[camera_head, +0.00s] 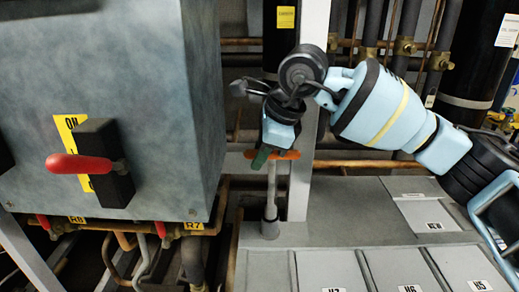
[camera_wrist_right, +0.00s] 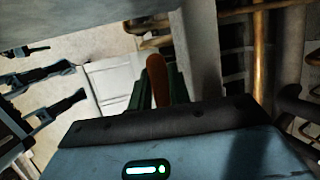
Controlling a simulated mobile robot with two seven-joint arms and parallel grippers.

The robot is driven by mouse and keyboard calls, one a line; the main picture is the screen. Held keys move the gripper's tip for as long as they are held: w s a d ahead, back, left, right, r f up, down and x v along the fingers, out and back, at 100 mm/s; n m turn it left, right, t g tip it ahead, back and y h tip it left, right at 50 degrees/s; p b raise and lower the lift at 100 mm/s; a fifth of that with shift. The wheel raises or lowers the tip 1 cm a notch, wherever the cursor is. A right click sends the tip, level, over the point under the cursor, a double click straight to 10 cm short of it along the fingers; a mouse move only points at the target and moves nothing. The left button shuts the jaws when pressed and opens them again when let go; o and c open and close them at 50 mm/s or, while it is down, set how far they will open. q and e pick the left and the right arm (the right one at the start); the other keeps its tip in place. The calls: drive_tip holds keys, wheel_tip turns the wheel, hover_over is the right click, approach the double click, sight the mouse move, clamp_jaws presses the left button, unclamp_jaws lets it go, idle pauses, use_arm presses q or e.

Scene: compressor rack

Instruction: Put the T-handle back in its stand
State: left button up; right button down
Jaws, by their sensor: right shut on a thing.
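The T-handle has an orange crossbar (camera_head: 285,155) and a thin grey metal shaft (camera_head: 271,186), and is near upright in the head view. My right gripper (camera_head: 263,157) is shut on the orange crossbar from above. In the right wrist view the crossbar (camera_wrist_right: 158,82) shows between the dark green fingers (camera_wrist_right: 158,90). The shaft's lower end meets the short grey stand (camera_head: 270,229) on the grey deck. I cannot tell how deep it sits in it. My left gripper is not seen in the head view.
A large grey-blue box (camera_head: 100,90) with a red-handled switch (camera_head: 80,164) stands close on the left. A pale upright post (camera_head: 306,120) rises just behind the T-handle. Copper pipes (camera_head: 365,164) run behind. The grey deck (camera_head: 340,215) with labelled panels is clear on the right.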

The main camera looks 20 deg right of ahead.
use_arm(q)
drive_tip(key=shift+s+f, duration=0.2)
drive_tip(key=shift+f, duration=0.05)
use_arm(e)
drive_tip(key=shift+f, duration=1.05)
use_arm(q)
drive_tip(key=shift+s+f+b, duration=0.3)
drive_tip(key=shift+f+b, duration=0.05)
drive_tip(key=shift+b, duration=0.05)
use_arm(e)
wheel_tip(320, 180, down, 3)
drive_tip(key=shift+f, duration=0.35)
idle(0.9)
drive_tip(key=c, duration=1.2)
unclamp_jaws()
drive_tip(key=shift+c, duration=0.2)
